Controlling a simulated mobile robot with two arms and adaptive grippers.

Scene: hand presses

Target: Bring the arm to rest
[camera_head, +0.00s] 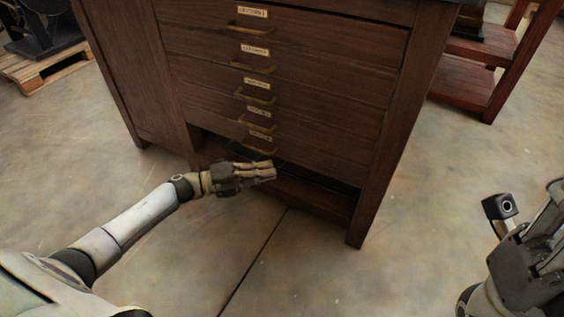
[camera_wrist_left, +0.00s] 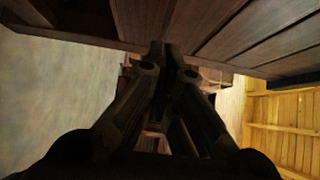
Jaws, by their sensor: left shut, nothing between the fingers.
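My left arm reaches in from the left in the head view. Its gripper (camera_head: 274,172) is shut and empty, in front of the lower part of a dark wooden cabinet. In the left wrist view the left gripper's fingers (camera_wrist_left: 165,50) meet at their tips with nothing between them. The drawer cabinet's wood fronts (camera_wrist_left: 250,30) show above them. My right arm's grey end (camera_head: 535,250) shows at the right edge; its fingers are not clear enough to tell their state.
The cabinet (camera_head: 395,150) has several labelled drawers with brass handles, and a dark open gap near its base. A reddish wooden stand (camera_head: 470,85) is at the upper right, and a pallet (camera_head: 45,70) with a dark machine at the upper left. The concrete floor in front is clear.

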